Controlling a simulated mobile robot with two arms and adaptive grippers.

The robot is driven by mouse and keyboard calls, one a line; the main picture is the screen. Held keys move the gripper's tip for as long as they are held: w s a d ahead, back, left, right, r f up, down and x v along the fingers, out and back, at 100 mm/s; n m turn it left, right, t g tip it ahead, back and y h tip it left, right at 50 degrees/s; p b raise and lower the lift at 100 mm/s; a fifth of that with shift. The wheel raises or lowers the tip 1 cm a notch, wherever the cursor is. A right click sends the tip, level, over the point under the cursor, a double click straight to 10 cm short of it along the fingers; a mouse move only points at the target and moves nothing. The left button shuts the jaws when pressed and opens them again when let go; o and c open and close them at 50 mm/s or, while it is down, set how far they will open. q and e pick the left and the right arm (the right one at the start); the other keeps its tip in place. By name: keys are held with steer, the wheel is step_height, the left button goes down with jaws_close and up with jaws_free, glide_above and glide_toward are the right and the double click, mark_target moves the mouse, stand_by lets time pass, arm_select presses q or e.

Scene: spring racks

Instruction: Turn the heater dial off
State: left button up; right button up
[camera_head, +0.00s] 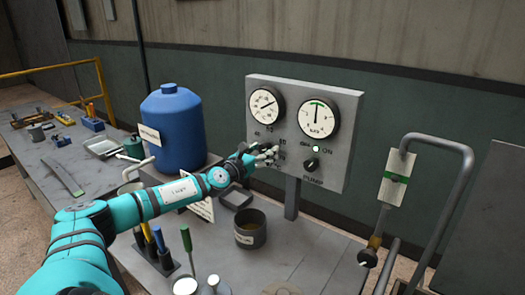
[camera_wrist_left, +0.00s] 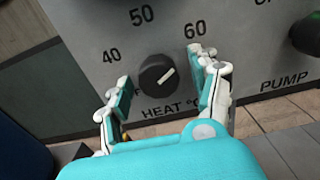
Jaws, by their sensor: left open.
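The heater dial (camera_wrist_left: 158,75) is a round black knob above the "HEAT °C" label on a grey panel (camera_head: 350,95). In the head view my left gripper (camera_head: 268,154) is at the panel's lower left and hides the dial. My right gripper is out of view.
A blue jug (camera_head: 172,130) stands left, behind my arm. A dark pot (camera_head: 250,228) and tool holder (camera_head: 155,258) stand on the bench below.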

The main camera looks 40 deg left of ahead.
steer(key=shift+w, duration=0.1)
arm_select(q)
steer(key=c, duration=1.1)
steer(key=shift+c, duration=0.3)
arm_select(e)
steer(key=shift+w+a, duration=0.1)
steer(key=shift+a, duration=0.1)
arm_select(q)
steer(key=shift+n, duration=0.3)
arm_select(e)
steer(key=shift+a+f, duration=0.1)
